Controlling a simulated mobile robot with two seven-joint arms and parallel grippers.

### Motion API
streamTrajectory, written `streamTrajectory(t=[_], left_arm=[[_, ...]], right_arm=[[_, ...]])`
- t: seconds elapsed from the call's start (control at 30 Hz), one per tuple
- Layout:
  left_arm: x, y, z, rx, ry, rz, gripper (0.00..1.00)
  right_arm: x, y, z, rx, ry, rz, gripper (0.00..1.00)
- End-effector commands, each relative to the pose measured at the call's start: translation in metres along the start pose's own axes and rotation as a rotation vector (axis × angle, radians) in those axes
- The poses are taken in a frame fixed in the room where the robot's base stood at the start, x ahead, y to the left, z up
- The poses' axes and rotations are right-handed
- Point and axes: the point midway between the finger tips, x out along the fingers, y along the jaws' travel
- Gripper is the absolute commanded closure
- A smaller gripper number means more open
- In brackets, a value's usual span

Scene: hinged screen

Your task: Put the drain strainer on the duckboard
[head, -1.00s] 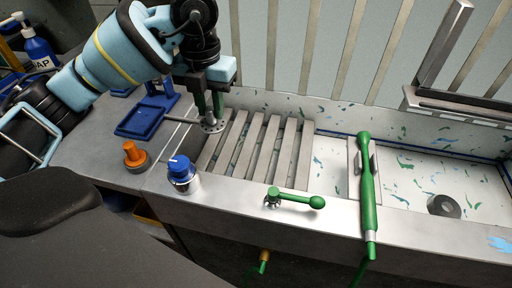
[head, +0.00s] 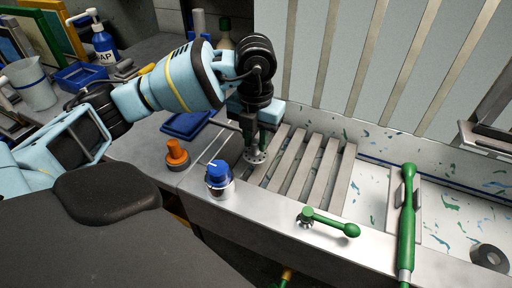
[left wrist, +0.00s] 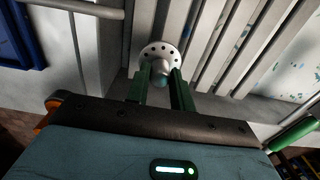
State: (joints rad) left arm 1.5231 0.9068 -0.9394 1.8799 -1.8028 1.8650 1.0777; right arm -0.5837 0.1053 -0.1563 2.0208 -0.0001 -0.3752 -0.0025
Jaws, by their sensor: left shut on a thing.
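The drain strainer (head: 255,156) is a small round metal disc with holes and a knob. In the left wrist view the strainer (left wrist: 160,52) sits between the green fingertips of my left gripper (left wrist: 161,78), which is shut on its knob. In the head view my left gripper (head: 250,132) points down and holds the strainer at the left end of the duckboard (head: 319,169). The duckboard is a row of pale slats in the sink. I cannot tell whether the strainer touches the slats. My right gripper is not in view.
A blue-capped jar (head: 218,177) and an orange knob-shaped object (head: 177,154) stand left of the duckboard. A green lever (head: 327,221) is on the front ledge. A green-handled sprayer (head: 407,220) lies to the right. A blue tray (head: 186,124) is behind.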

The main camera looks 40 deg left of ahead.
Motion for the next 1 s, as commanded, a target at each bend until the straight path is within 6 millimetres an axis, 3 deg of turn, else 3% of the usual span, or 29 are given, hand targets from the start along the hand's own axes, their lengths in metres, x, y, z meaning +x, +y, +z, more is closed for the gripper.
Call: streamTrajectory(t=[0.2,0.6,0.63,0.77,1.0], left_arm=[[0.029,0.001,-0.001,0.0,0.003,0.002,1.0],[0.035,0.0,0.0,0.001,0.001,0.0,1.0],[0.035,0.0,0.0,0.001,0.001,0.001,0.76],[0.035,0.0,0.0,0.001,0.0,0.0,0.58],[0.035,0.0,0.0,0.001,0.001,0.0,0.55]], right_arm=[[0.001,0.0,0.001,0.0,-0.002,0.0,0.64],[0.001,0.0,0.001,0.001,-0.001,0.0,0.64],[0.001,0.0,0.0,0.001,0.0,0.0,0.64],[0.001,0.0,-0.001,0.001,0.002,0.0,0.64],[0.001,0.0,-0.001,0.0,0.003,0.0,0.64]])
